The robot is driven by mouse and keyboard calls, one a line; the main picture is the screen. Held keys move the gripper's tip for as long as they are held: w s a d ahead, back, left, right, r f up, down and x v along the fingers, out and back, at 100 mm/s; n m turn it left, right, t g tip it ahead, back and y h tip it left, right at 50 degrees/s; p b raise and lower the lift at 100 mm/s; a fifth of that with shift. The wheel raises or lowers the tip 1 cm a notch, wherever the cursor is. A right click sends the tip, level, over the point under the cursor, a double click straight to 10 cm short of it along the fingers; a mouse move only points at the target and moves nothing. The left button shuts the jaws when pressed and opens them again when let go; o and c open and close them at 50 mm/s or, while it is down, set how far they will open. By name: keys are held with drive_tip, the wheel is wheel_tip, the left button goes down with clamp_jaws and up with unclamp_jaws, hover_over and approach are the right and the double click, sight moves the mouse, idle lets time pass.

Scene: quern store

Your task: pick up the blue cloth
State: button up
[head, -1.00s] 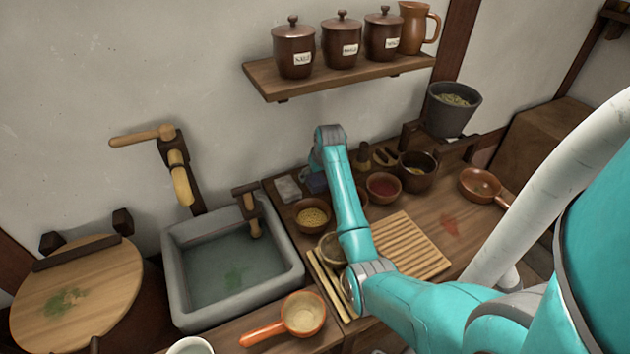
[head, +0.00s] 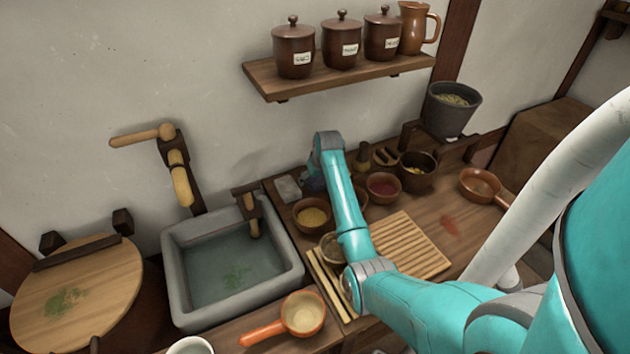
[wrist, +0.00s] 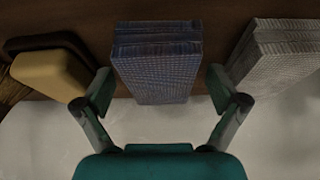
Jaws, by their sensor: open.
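The blue cloth (wrist: 157,70) is a folded, woven block in the middle of the wrist view. My gripper (wrist: 160,88) is open, with one finger to the left and one to the right of the cloth. The fingers stand apart from it, and nothing is held between them. I cannot tell how much height separates the fingertips from the cloth. In the head view my arm hides the gripper and most of the blue cloth, beside the grey cloth (head: 288,189).
The grey cloth also lies right of the blue one in the wrist view (wrist: 275,55). A tan block with a dark top (wrist: 50,72) lies to the left. Bowls with yellow (head: 312,215) and red contents (head: 383,188) stand close to my arm. The sink (head: 180,290) is left.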

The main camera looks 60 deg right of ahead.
drive_tip(key=c, duration=1.2)
drive_tip(key=shift+c, duration=0.2)
wheel_tip(320, 180, up, 10)
drive_tip(key=shift+r, duration=0.2)
drive_tip(key=o, duration=0.5)
drive_tip(key=c, duration=0.4)
